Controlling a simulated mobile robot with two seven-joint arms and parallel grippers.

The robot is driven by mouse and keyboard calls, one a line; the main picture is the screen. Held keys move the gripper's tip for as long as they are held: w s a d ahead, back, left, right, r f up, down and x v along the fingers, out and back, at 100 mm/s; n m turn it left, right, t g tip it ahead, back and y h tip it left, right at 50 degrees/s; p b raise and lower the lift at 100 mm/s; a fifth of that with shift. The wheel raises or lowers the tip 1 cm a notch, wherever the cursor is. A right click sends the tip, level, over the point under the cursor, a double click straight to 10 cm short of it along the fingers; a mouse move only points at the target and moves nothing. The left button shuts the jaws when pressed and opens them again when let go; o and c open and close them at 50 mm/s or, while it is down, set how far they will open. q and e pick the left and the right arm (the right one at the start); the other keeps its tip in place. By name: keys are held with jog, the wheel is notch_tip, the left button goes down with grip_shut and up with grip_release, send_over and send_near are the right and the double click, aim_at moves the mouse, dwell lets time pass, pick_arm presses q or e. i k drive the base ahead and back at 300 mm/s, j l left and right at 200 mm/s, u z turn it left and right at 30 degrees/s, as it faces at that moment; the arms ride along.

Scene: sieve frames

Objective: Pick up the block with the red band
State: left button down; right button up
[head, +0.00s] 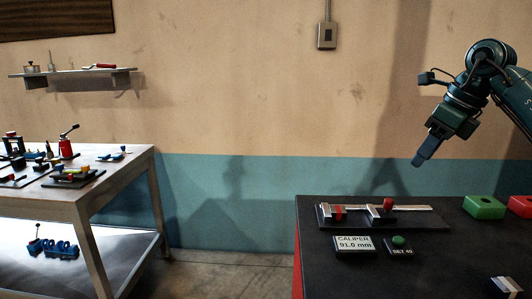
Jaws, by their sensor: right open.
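I cannot clearly make out a block with a red band. A pale metallic block (508,286) lies at the bottom right of the dark table, cut off by the picture's edge, and no red band shows on it. A caliper fixture (375,222) on a black base carries a small red piece (338,213) at its left jaw and a red knob (388,203) on its slider. My right gripper (421,158) hangs in the air above and behind the table, open and empty, apart from everything. My left gripper is out of view.
The dark table (450,255) bears a "CALIPER 91.0 mm" display (354,245), a "SET 40" box with a green button (399,246), a green tray (484,207) and a red tray (521,206). A cluttered workbench (130,168) stands left, across open floor.

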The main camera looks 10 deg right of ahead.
aim_at(338, 214)
jog(key=k+j, duration=0.8)
jog(key=j, duration=0.1)
